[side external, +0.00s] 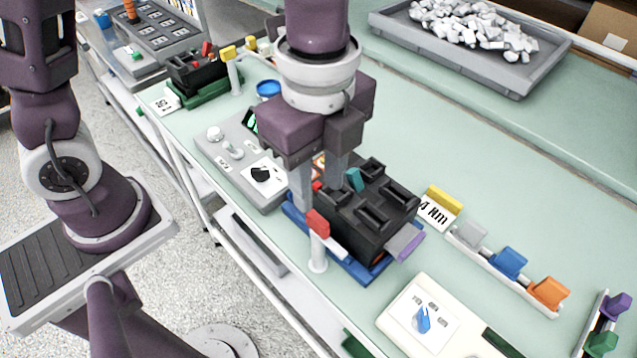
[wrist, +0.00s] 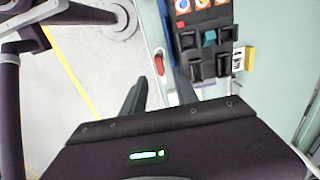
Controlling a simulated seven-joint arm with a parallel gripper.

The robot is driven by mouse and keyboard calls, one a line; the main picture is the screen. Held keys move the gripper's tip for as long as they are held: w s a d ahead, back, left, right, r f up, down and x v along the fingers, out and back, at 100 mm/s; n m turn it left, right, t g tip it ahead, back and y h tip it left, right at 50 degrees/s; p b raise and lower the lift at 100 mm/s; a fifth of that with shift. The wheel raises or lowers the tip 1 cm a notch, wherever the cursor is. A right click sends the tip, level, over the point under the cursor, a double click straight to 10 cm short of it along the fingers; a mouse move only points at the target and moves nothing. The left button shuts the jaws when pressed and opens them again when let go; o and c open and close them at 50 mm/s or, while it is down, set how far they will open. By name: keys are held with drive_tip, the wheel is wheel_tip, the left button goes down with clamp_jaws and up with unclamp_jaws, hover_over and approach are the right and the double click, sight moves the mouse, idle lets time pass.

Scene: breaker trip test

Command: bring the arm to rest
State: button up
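My gripper (side external: 318,192) hangs over the left end of a black breaker block (side external: 345,222), its two fingers pointing down and apart. Nothing shows between the fingers. The block sits in a blue base (side external: 358,272) and has several black toggles and one teal toggle (side external: 354,180). In the wrist view my gripper (wrist: 160,92) also has its fingers spread, with the block (wrist: 207,50) beyond and to the right. A red-topped white post (side external: 317,250) stands at the block's front edge, close to the near finger. I cannot tell whether they touch.
A grey tester with a black knob (side external: 262,173) is left of the block. A white box with a blue knob (side external: 423,320) is at the front right. A rail of coloured clips (side external: 509,263) lies right. A tray of white parts (side external: 388,20) is behind.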

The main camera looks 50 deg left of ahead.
drive_tip(key=s+a+r+n+t, duration=0.2)
drive_tip(key=s+a+r+n, duration=0.1)
drive_tip(key=a+n, duration=0.6)
drive_tip(key=s+a+r+n+t, duration=0.3)
drive_tip(key=s+a+r+n, duration=0.1)
drive_tip(key=a+n, duration=0.5)
drive_tip(key=shift+s+t, duration=0.2)
drive_tip(key=shift+t, duration=0.1)
drive_tip(key=shift+r, duration=0.1)
